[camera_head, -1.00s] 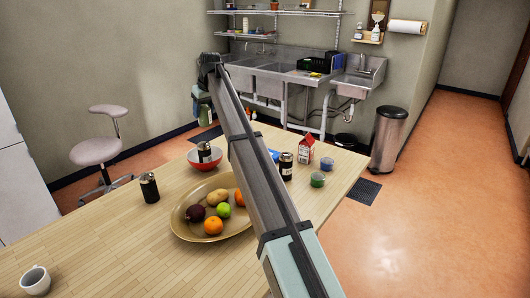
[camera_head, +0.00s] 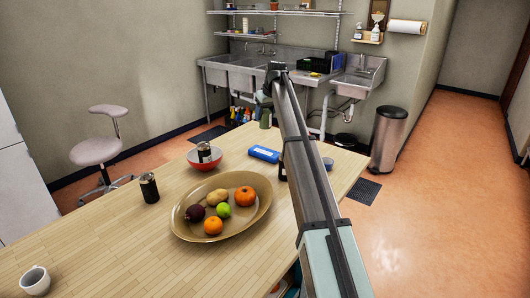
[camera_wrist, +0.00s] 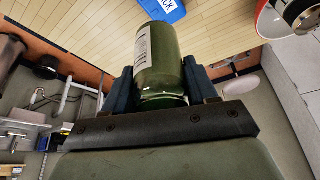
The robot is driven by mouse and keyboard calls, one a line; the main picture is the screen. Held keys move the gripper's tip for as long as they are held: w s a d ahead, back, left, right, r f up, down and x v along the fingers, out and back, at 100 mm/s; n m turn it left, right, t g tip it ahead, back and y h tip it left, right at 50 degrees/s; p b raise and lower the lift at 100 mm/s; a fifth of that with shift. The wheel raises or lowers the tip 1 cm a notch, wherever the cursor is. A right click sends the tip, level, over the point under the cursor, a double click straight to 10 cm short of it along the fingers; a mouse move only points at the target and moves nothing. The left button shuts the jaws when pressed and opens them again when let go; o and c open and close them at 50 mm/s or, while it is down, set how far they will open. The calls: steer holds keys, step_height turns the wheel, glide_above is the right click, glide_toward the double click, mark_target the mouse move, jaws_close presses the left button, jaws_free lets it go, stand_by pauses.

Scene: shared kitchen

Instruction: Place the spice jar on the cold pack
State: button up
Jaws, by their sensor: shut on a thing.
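The spice jar, a green jar (camera_wrist: 160,60) with a white label, is between the fingers of my gripper (camera_wrist: 158,78) in the wrist view. My gripper is shut on it. In the head view the jar (camera_head: 265,119) hangs below my gripper (camera_head: 264,101), near the far end of the table. The cold pack (camera_head: 264,154) is a flat blue block lying on the table, nearer than the jar. The wrist view shows part of the cold pack (camera_wrist: 163,9) at the top edge, apart from the jar. The jar's base is hidden.
A red bowl (camera_head: 192,166) with a dark can (camera_head: 204,149) stands left of the cold pack. A large fruit platter (camera_head: 181,222) is nearer. My arm hides much of the table's right side.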

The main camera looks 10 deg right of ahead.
mark_target(268, 126)
steer(key=shift+f, duration=5.5)
steer(key=o, duration=1.2)
steer(key=shift+f, duration=0.1)
steer(key=v, duration=1.2)
steer(key=shift+s, duration=0.1)
